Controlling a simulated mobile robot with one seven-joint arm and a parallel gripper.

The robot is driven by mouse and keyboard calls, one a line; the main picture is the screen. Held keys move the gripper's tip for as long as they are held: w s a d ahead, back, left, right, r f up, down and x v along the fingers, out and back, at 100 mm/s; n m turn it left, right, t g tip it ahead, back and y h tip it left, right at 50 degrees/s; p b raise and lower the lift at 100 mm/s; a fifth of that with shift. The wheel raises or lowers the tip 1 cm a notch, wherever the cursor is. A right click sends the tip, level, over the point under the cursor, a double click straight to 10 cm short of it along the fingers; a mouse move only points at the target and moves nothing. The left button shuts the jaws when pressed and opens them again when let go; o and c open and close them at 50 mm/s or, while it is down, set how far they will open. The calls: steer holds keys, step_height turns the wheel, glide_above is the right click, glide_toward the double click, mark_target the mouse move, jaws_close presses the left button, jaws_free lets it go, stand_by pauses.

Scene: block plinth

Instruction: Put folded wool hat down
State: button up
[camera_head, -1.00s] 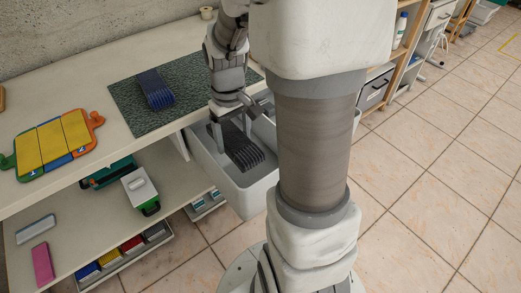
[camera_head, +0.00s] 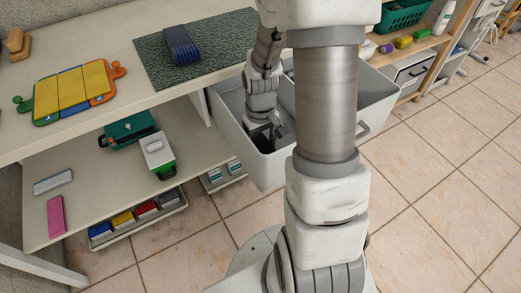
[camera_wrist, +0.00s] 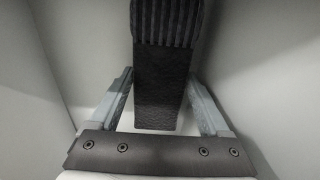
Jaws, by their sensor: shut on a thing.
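The folded wool hat (camera_wrist: 165,75) is dark grey to black and ribbed at its far end. In the wrist view it lies between the two fingers of my gripper (camera_wrist: 161,80), which is shut on it. In the head view my gripper (camera_head: 268,136) is down inside the left part of a grey bin (camera_head: 228,124), below the rim. Pale bin walls surround the hat in the wrist view. I cannot tell whether the hat touches the bin floor.
A blue ribbed folded item (camera_head: 181,45) lies on a dark green mat (camera_head: 212,66) on the table. A yellow, orange and green board (camera_head: 72,92) is at left. The lower shelf holds a green case (camera_head: 128,128) and small boxes. Open tiled floor lies at right.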

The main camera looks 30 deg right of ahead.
mark_target(260, 146)
steer(key=shift+f, duration=0.65)
steer(key=shift+f, duration=0.15)
steer(key=o, duration=1.3)
step_height(260, 146, up, 12)
steer(key=p, duration=0.4)
steer(key=shift+p, duration=0.4)
